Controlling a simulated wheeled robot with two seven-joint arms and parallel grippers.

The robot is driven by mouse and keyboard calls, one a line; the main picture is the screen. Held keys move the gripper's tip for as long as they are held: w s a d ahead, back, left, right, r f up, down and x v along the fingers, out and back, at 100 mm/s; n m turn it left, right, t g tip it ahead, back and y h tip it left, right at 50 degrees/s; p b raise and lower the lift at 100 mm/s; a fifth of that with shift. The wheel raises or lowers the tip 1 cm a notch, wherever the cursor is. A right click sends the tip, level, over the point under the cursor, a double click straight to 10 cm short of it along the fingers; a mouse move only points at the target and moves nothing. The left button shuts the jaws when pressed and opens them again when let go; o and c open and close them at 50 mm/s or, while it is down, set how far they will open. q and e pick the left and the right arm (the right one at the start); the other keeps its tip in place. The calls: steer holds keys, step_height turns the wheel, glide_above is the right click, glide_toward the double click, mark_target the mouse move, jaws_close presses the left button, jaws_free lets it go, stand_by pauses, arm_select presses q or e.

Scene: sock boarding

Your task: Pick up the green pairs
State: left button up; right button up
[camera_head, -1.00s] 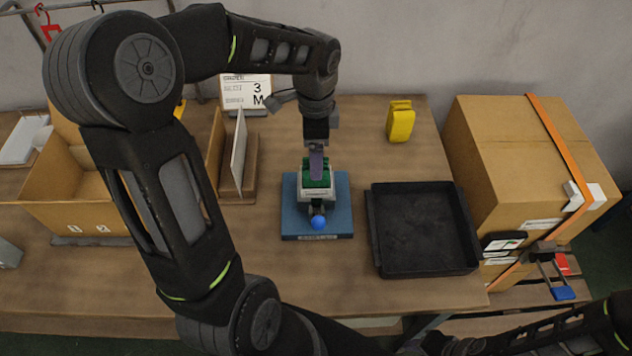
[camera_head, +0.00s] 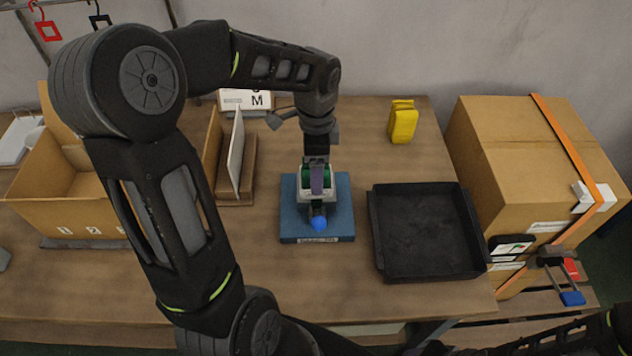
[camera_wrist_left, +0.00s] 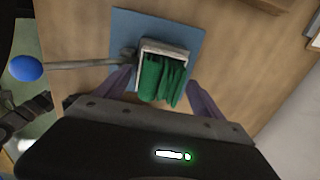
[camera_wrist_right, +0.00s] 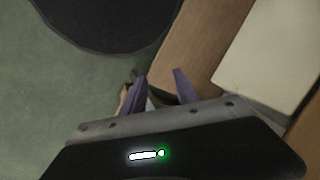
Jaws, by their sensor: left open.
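The green pairs (camera_wrist_left: 160,80) are folded socks held in a pale open-topped holder (camera_wrist_left: 165,46) on a blue base plate (camera_head: 290,225). They also show as green in the head view (camera_head: 306,178), mostly covered by my left gripper (camera_head: 317,190). In the left wrist view my left gripper (camera_wrist_left: 160,86) is open, its two purple fingers on either side of the green socks. I cannot tell whether the fingers touch them. A lever with a blue ball (camera_head: 319,222) sticks out from the holder. My right gripper (camera_wrist_right: 158,76) is open and empty, away from the socks.
An empty black tray (camera_head: 425,268) lies right of the blue plate. A yellow object (camera_head: 402,122) stands behind it. A large cardboard box (camera_head: 520,150) is at the right. An open carton (camera_head: 60,215) and an upright white board (camera_head: 236,150) stand at the left.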

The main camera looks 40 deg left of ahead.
stand_by(0.3)
arm_select(q)
jaws_close()
stand_by(0.7)
